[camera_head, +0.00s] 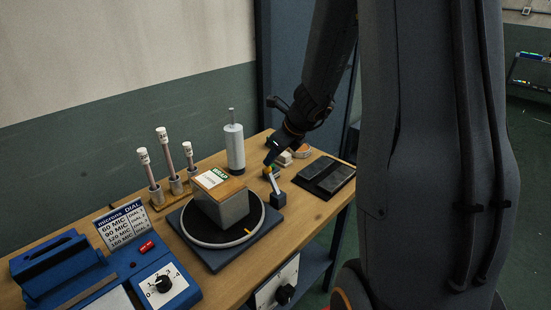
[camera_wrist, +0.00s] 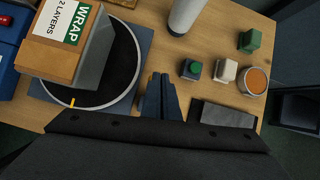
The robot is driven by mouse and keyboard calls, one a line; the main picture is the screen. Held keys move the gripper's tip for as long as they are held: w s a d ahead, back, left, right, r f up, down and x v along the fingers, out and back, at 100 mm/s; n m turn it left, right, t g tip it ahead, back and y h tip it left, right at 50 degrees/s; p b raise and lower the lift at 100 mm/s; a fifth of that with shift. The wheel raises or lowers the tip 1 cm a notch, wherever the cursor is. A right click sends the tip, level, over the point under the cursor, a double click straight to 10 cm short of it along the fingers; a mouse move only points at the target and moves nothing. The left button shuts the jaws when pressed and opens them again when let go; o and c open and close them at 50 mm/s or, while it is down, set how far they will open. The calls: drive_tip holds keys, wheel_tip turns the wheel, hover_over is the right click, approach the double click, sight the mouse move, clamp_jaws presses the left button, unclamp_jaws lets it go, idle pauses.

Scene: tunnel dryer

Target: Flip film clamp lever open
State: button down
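The film clamp appears to be the small dark block (camera_head: 278,199) with a pale upright lever (camera_head: 275,185), at the right of the turntable in the head view. In the wrist view my gripper's dark fingers (camera_wrist: 160,78) lie close together and look shut. No knob shows between them. The lever and clamp cannot be made out in the wrist view, so contact is unclear.
A grey box (camera_head: 222,207) labelled WRAP stands on the round turntable (camera_head: 192,238). Behind it are a white roll (camera_head: 235,150) and several capped tubes (camera_head: 168,150). Small blocks (camera_wrist: 224,71), an orange-topped cup (camera_wrist: 253,81) and a dark tray (camera_head: 326,176) lie on the right.

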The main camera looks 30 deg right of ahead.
drive_tip(key=shift+w+a+f, duration=0.2)
drive_tip(key=shift+w+a, duration=0.2)
drive_tip(key=shift+w, duration=0.15)
drive_tip(key=shift+d, duration=0.15)
drive_tip(key=shift+s+r, duration=0.1)
drive_tip(key=shift+s+d+r, duration=0.15)
drive_tip(key=shift+d+r, duration=0.05)
wheel_tip(320, 180, up, 11)
drive_tip(key=w+p, duration=0.2)
drive_tip(key=p, duration=0.1)
drive_tip(key=shift+w, duration=0.2)
